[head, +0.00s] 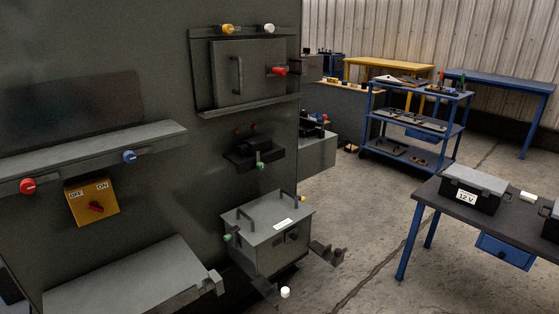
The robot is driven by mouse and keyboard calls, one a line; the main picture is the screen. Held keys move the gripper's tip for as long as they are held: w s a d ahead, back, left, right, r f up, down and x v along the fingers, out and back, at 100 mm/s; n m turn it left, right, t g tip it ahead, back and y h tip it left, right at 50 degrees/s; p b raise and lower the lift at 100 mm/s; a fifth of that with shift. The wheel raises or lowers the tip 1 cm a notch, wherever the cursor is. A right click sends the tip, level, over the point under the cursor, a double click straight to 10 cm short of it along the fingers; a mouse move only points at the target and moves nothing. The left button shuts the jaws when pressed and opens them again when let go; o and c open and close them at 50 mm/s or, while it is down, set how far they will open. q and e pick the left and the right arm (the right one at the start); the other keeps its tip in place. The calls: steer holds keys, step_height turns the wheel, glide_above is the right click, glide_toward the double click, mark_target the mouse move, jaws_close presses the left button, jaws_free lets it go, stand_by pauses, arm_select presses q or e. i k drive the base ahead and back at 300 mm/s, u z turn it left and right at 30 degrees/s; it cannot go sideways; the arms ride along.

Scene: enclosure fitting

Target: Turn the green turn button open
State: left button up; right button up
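Two small green knobs show in the head view, and I cannot tell for sure which is the green turn button. One green knob (261,165) is at the front of a small dark ledge (238,160) on the dark grey panel. The other green knob (228,237) is at the left side of a grey lidded box (274,250) with two handles and a white label. Both are too small to tell how they are turned. Neither of my grippers is in view.
A closed grey door (225,82) has a red knob (279,71), with yellow and white knobs above. A yellow OFF/ON switch (92,203) sits below a shelf (80,158) with red and blue knobs. A dark table (430,191) stands right; the floor between is clear.

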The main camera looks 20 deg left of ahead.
mark_target(261, 167)
steer(key=u, duration=0.55)
steer(key=i, duration=0.9)
steer(key=u, duration=0.85)
